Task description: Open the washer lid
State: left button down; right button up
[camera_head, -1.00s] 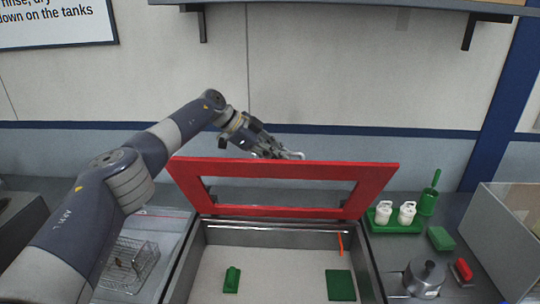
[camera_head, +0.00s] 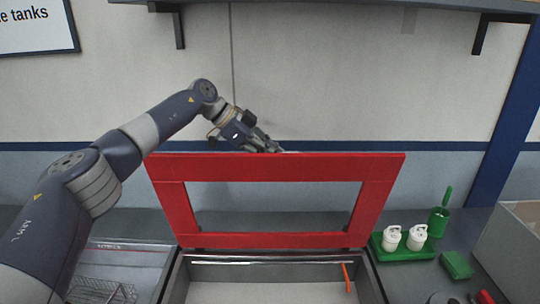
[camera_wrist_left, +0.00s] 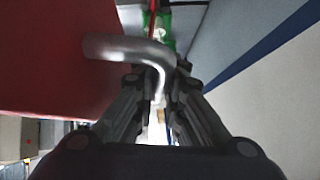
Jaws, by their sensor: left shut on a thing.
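The washer lid (camera_head: 275,240) is a red frame with an open rectangular middle. It stands raised, close to upright, at the back edge of the washer (camera_head: 372,282). My left gripper (camera_head: 270,147) is behind the lid's top edge, its fingertips partly hidden by the lid. In the left wrist view my left gripper (camera_wrist_left: 160,100) is shut on a bent metal handle (camera_wrist_left: 125,46) fixed to the red lid. My right gripper is not in view.
Right of the washer are a green tray (camera_head: 404,254) with two white bottles, a green brush holder (camera_head: 438,222) and a green block (camera_head: 456,265). A wire basket (camera_head: 100,290) stands at left. A shelf (camera_head: 330,10) hangs above on the wall.

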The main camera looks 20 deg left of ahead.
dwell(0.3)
pick_arm(q)
jog(key=c, duration=1.7)
grip_release()
jog(key=shift+o, duration=0.2)
jog(key=v, duration=1.2)
